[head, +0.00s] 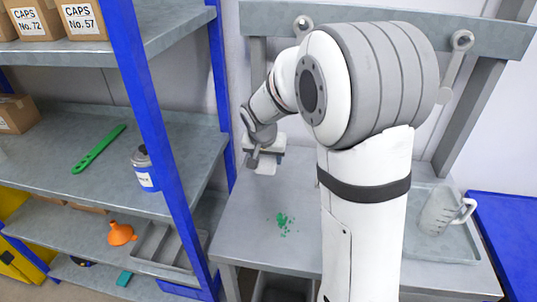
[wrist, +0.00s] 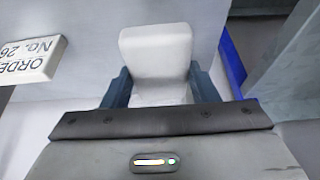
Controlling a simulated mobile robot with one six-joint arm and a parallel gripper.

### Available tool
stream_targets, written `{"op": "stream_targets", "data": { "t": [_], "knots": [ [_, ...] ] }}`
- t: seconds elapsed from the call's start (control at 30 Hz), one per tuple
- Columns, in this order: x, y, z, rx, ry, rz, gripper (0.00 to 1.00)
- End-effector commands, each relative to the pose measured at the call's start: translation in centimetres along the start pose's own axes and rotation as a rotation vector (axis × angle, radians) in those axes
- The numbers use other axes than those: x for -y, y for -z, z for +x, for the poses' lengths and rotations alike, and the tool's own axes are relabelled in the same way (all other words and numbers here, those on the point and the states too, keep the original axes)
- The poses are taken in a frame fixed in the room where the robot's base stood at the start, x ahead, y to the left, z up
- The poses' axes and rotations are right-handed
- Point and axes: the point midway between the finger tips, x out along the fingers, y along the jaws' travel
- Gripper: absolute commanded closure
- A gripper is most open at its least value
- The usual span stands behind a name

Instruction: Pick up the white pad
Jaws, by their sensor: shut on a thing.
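The white pad (wrist: 156,52) is held between the two dark blue fingers of my gripper (wrist: 160,88) in the wrist view. Its rounded top part sticks out beyond the fingertips. In the head view my gripper (head: 262,160) is at the left rear of the grey table, near the blue shelf post. A small part of the white pad (head: 266,169) shows below the fingers there. My arm covers much of the table, and I cannot tell whether the pad touches the surface.
A green spill (head: 282,223) lies on the grey table (head: 250,235). A clear jug (head: 441,210) stands in a tray (head: 415,240) at right. The blue-posted shelf at left holds a blue-labelled can (head: 145,172) and an orange funnel (head: 121,233). An order sign (wrist: 30,58) is at left in the wrist view.

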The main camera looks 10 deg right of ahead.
Motion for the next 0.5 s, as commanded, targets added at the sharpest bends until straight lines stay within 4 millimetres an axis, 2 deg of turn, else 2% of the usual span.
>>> {"op": "stream_targets", "data": {
  "t": [0.03, 0.2, 0.3, 0.5],
  "knots": [
    [0.1, -1.5, -0.3, -0.002, 0.002, -0.003, 0.68],
    [0.0, -6.0, -2.1, -0.002, 0.003, -0.003, 0.68],
    [0.0, -8.2, -3.1, -0.001, 0.002, -0.003, 0.68],
    [0.0, -11.4, -4.6, -0.001, 0.001, -0.002, 0.68]
  ]
}}
